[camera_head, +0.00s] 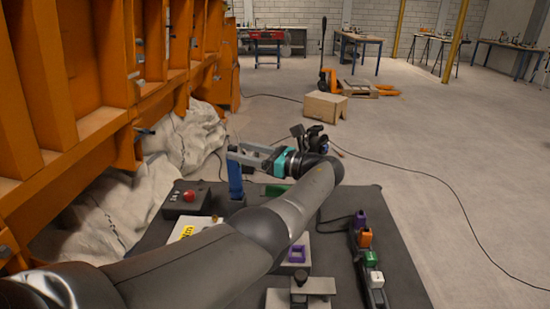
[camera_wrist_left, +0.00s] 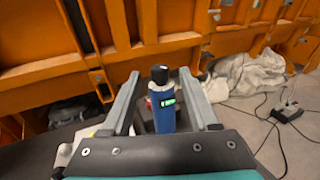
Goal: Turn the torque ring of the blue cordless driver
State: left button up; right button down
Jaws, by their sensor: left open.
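The blue driver (camera_head: 236,184) stands upright near the far left part of the dark table in the head view. In the left wrist view, the driver (camera_wrist_left: 162,117) shows a blue body with a small lit green display and a black top end (camera_wrist_left: 160,73). I cannot make out the torque ring apart from this dark end. My left gripper (camera_head: 237,154) is open at the top of the driver. In the left wrist view, its two grey fingers (camera_wrist_left: 160,72) stand on either side of the driver, with gaps visible on both sides. My right gripper is out of view.
A dark box with a red button (camera_head: 188,195) is left of the driver. An orange steel frame (camera_head: 100,125) and white sacking (camera_head: 105,215) border the left.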

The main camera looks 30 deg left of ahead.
pick_arm(q)
jog(key=w+d+b, duration=0.1)
jog(key=d+b, duration=0.4)
jog(key=d, duration=0.6)
jog(key=shift+w+d, duration=0.2)
jog(key=shift+d, duration=0.2)
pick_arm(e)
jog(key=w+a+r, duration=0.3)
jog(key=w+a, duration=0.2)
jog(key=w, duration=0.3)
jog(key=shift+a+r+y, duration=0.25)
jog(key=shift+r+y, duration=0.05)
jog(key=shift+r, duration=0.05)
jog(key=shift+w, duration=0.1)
